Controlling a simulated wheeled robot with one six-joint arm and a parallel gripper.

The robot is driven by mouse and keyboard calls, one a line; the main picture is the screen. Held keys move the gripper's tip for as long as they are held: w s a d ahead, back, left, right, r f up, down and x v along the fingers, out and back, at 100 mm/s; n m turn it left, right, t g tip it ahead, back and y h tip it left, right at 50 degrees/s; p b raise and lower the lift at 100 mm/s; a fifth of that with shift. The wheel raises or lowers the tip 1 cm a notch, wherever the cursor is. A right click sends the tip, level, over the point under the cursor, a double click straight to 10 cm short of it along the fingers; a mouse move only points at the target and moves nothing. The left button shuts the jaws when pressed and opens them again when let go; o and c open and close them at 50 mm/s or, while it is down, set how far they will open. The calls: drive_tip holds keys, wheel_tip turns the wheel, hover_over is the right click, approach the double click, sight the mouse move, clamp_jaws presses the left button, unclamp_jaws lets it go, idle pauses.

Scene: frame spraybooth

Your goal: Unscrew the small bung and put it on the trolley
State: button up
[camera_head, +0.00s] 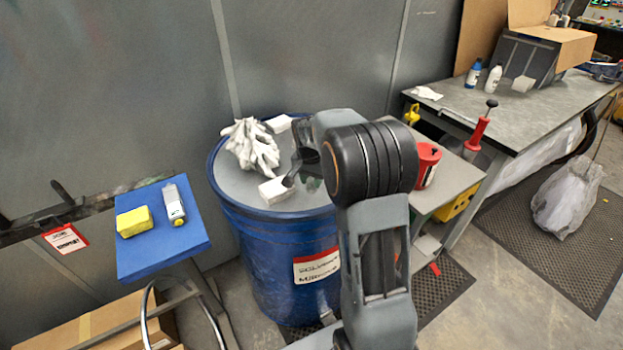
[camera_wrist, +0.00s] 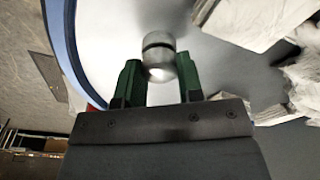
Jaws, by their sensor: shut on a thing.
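The small bung (camera_wrist: 158,48) is a shiny metal cylinder, seen between my gripper's two green fingers in the wrist view. My gripper (camera_wrist: 159,70) is shut on it, over the pale lid of the blue drum (camera_head: 265,245). In the head view my gripper (camera_head: 314,184) is low over the lid and largely behind my arm; the bung is hidden there. I cannot tell whether it is still in its hole. A grey-topped stand with a lower shelf, likely the trolley (camera_head: 440,200), is right of the drum.
White gloves (camera_head: 252,145) and a white block (camera_head: 275,191) lie on the lid. A red can (camera_head: 427,165) stands on the grey stand. A blue-topped stand (camera_head: 160,253) at left holds a yellow sponge (camera_head: 134,221) and a tube (camera_head: 173,204). A workbench (camera_head: 510,118) is at right.

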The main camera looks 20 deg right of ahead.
drive_tip(key=n, duration=0.4)
drive_tip(key=shift+n, duration=0.3)
idle(0.3)
drive_tip(key=n+y, duration=0.1)
drive_tip(key=n, duration=0.3)
drive_tip(key=shift+n, duration=0.3)
drive_tip(key=o, duration=0.6)
